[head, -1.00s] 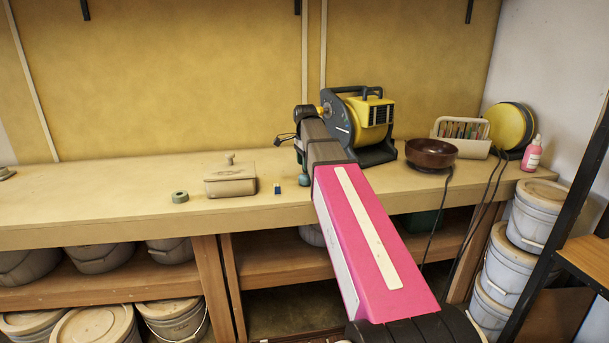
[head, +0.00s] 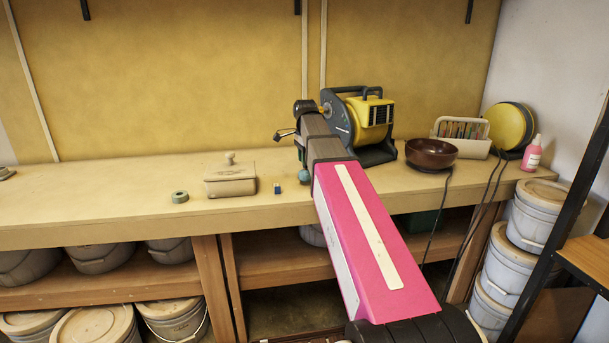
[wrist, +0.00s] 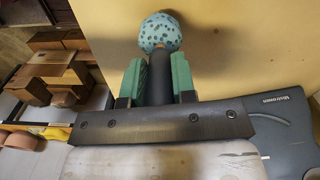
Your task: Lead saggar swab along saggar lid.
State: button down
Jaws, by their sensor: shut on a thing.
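The saggar lid (head: 232,172), pale tan with a knob on top, sits closed on a small rectangular box on the bench. The saggar swab shows a blue ball head (head: 304,176) in the head view; in the wrist view its speckled light-blue head (wrist: 160,32) sits on a dark stem. My gripper (wrist: 158,82) has green fingers shut on the stem, with the ball sticking out beyond the tips. In the head view my gripper (head: 301,156) is partly hidden by my arm. The swab head is to the right of the lid and apart from it.
A small blue block (head: 277,188) lies between lid and swab. A grey-green ring (head: 180,197) lies left of the box. A yellow machine (head: 372,112), brown bowl (head: 431,153) and tool caddy (head: 460,136) stand to the right.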

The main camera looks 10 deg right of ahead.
jog(key=shift+r, duration=2.6)
jog(key=shift+r, duration=2.55)
